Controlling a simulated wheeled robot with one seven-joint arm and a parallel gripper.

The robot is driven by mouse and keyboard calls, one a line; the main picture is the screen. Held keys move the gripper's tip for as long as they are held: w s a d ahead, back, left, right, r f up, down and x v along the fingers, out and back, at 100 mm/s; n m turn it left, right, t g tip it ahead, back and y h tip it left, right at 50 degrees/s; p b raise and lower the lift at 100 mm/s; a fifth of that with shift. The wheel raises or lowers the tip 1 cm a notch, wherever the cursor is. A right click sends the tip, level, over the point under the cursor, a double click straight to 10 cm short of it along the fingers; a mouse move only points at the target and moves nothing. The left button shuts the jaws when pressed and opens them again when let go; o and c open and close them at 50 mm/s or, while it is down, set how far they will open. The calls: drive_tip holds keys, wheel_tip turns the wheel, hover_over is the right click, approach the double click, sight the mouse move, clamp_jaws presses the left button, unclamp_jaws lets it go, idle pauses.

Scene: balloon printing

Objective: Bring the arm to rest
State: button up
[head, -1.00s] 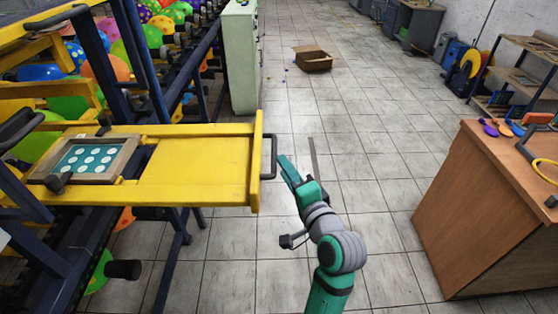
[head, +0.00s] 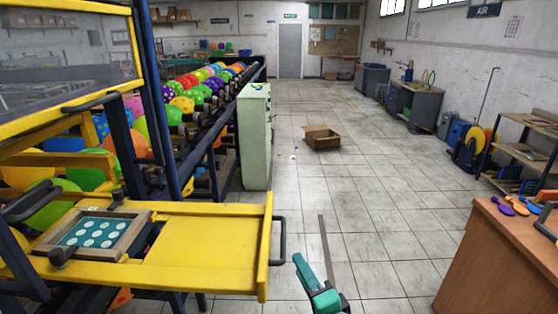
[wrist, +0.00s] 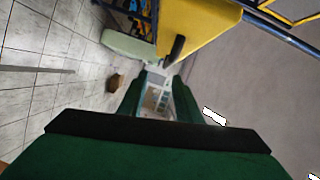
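My gripper (head: 299,262) shows in green at the lower middle of the head view, just right of the yellow sliding tray (head: 215,240). In this view it looks beside the tray's dark handle (head: 278,243), with a small gap between them. In the wrist view my gripper (wrist: 160,80) has its two green fingers apart, with the far room showing between them and nothing held. The lower part of my arm is cut off by the bottom edge of the head view. A screen frame (head: 95,233) with white dots lies on the left part of the yellow tray.
A pale green cabinet (head: 254,137) and a rack of colourful balloons stand at left. An open cardboard box (head: 321,138) sits on the floor ahead. A brown workbench (head: 490,265) is at right.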

drive_tip(key=s+a+f+n+h, duration=0.1)
drive_tip(key=s+f+n+h, duration=0.15)
drive_tip(key=s+f, duration=0.7)
drive_tip(key=s+a+f+n+h, duration=0.1)
drive_tip(key=s+f+h, duration=0.35)
drive_tip(key=f, duration=0.75)
drive_tip(key=s+a+n+y, duration=0.1)
drive_tip(key=s+n, duration=0.3)
drive_tip(key=s, duration=0.8)
drive_tip(key=s+a+n+y, duration=0.1)
drive_tip(key=s+a+n, duration=0.3)
drive_tip(key=s, duration=0.7)
drive_tip(key=shift+s+f+n+g, duration=0.25)
drive_tip(key=shift+s+n+g, duration=0.1)
drive_tip(key=shift+s+g, duration=0.05)
